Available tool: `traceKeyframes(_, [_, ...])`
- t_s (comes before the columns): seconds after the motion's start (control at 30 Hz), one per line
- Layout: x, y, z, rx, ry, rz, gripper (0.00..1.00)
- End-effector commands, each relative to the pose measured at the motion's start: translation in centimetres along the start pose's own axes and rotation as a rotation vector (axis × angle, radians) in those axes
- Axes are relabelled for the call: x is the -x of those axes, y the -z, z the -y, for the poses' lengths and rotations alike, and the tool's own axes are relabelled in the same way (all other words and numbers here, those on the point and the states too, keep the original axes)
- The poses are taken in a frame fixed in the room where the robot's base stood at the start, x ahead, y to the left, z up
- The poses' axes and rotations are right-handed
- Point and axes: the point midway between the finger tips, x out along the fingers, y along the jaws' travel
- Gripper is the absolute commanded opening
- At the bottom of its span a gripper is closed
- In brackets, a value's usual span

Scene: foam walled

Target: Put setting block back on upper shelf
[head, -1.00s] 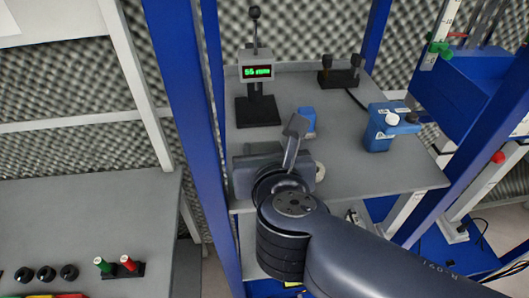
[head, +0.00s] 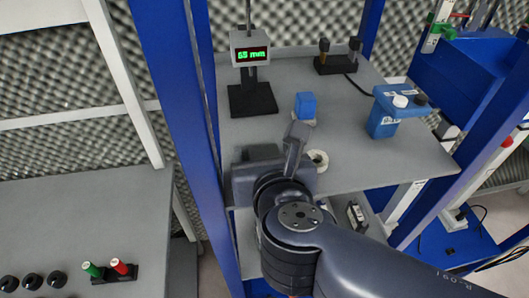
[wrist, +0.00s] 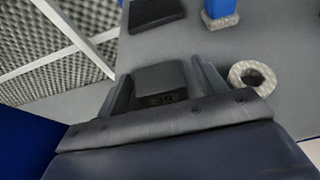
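In the head view my gripper (head: 272,160) is at the front left of the grey upper shelf (head: 385,165). I cannot tell whether the block touches the shelf, because the gripper hides its underside.
A pale ring (head: 317,160) lies just right of my gripper. A blue block on a light base (head: 305,106) stands behind it. A display stand (head: 252,85) is back left; a blue device (head: 390,115) is right. A blue post (head: 180,130) rises close on the left.

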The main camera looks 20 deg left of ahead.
Motion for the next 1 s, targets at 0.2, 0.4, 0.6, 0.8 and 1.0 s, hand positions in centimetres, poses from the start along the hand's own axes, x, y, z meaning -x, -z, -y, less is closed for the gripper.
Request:
traceKeyframes(0.2, [0.0,0.0,0.0,0.000,0.000,0.000,0.67])
traceKeyframes(0.4, [0.8,-0.4,-0.1,-0.001,-0.002,0.002,0.67])
traceKeyframes(0.6, [3.5,-0.3,-0.1,-0.001,-0.007,0.002,0.67])
traceKeyframes(0.8, [5.9,-0.3,-0.2,-0.001,-0.007,0.002,0.67])
traceKeyframes(1.0, [8.0,-0.3,-0.2,0.001,-0.006,0.002,0.67])
